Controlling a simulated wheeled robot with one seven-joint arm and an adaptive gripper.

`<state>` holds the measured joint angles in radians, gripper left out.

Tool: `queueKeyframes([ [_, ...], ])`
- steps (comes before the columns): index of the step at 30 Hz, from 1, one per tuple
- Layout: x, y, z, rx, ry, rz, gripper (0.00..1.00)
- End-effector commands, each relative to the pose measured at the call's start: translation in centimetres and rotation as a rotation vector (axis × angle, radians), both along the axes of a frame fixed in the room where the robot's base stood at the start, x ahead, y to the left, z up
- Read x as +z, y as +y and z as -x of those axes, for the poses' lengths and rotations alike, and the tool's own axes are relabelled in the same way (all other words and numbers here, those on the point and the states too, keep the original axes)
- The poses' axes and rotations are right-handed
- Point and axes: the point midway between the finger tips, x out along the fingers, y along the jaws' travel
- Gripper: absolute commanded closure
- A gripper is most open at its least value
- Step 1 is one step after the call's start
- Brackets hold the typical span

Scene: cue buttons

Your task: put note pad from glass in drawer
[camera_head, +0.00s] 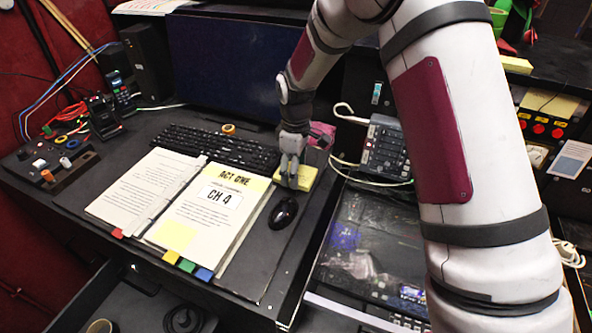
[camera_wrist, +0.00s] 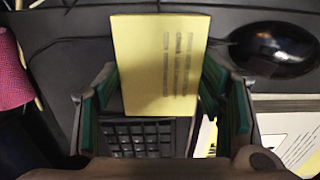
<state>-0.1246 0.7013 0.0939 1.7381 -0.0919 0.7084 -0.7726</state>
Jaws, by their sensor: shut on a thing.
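My gripper (camera_head: 291,182) is shut on a yellow note pad (camera_head: 306,179) beside the keyboard, behind the mouse. In the wrist view the pad (camera_wrist: 160,62) stands between the two green-lined fingers, with faint lines of writing on its face. I cannot tell whether the pad touches the desk. A dark glossy glass surface (camera_head: 350,245) lies to the right of the desk. An open drawer (camera_head: 138,307) shows at the lower left, below the desk's front edge.
An open script binder (camera_head: 195,203) lies on the desk, with a black mouse (camera_head: 284,213) to its right and a keyboard (camera_head: 220,146) behind. A tape roll (camera_head: 101,327) and dark headphones (camera_head: 184,320) lie in the drawer. A pink thing (camera_head: 321,133) is behind my gripper.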

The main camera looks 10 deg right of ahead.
Motion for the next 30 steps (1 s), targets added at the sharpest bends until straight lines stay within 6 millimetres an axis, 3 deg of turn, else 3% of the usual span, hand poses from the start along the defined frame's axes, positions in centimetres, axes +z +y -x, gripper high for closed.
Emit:
queueKeyframes([
  [14,-1.05,0.0,-0.03,0.0,-0.001,0.0,0.67],
  [15,-1.03,0.0,-0.01,0.0,-0.001,0.0,0.3],
  [17,-1.01,-0.01,0.01,0.0,-0.001,0.001,0.17],
  [30,-0.32,0.01,-0.04,0.0,-0.003,-0.001,0.17],
])
